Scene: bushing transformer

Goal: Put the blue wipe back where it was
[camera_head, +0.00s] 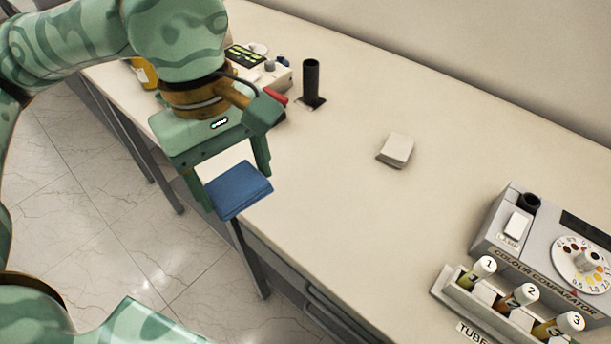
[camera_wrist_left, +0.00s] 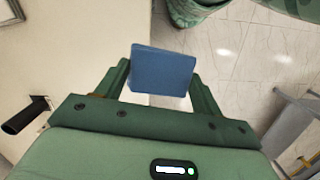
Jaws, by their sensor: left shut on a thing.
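The blue wipe (camera_head: 238,189) is a folded blue pad held between the fingers of my left gripper (camera_head: 232,182). In the head view it is at the front edge of the bench, left of centre, overlapping the edge and the floor beyond. In the left wrist view the blue wipe (camera_wrist_left: 163,71) sits between the two fingertips of my left gripper (camera_wrist_left: 160,82), which are shut on its sides. How high it is above the bench top is hard to tell. My right gripper is not in view.
A black cylinder holder (camera_head: 311,82) stands behind my left gripper, beside a small instrument (camera_head: 262,72). A colour comparator (camera_head: 560,240) and a rack of numbered tubes (camera_head: 470,299) stand at right. The bench middle (camera_head: 330,210) is clear.

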